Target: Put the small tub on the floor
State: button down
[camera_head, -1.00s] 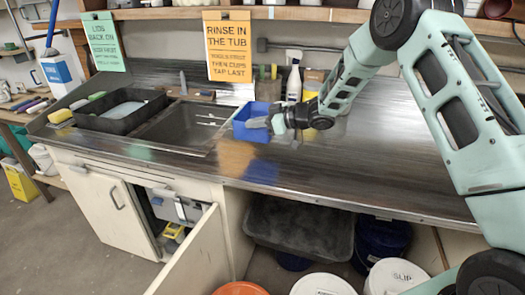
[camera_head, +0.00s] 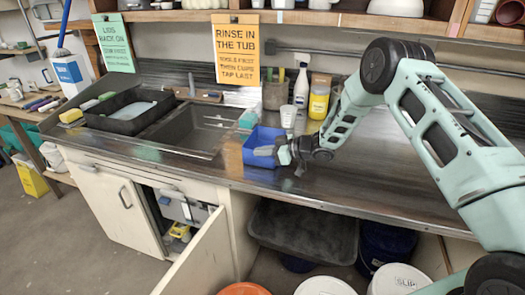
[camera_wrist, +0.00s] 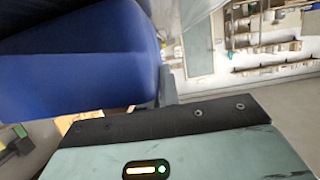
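The small tub (camera_head: 262,148) is a blue, open-topped rectangular tub near the front of the dark counter, right of the sink. My gripper (camera_head: 280,152) is at its right side and appears shut on its wall. In the wrist view the tub's blue side (camera_wrist: 80,70) fills the upper left, close against my gripper, but the fingertips are mostly hidden. I cannot tell whether the tub's base touches the counter. The concrete floor (camera_head: 70,240) shows at the lower left, in front of the cabinets.
An open cabinet door (camera_head: 195,255) juts out below the counter. A large dark grey tub (camera_head: 300,235) and several lidded buckets, one a white-lidded bucket (camera_head: 398,278), fill the space below. A white cup (camera_head: 288,117) and yellow bottle (camera_head: 319,100) stand behind the tub.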

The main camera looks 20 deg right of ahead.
jog(key=shift+f, duration=0.1)
jog(key=c, duration=1.6)
grip_release()
jog(key=shift+c, duration=0.2)
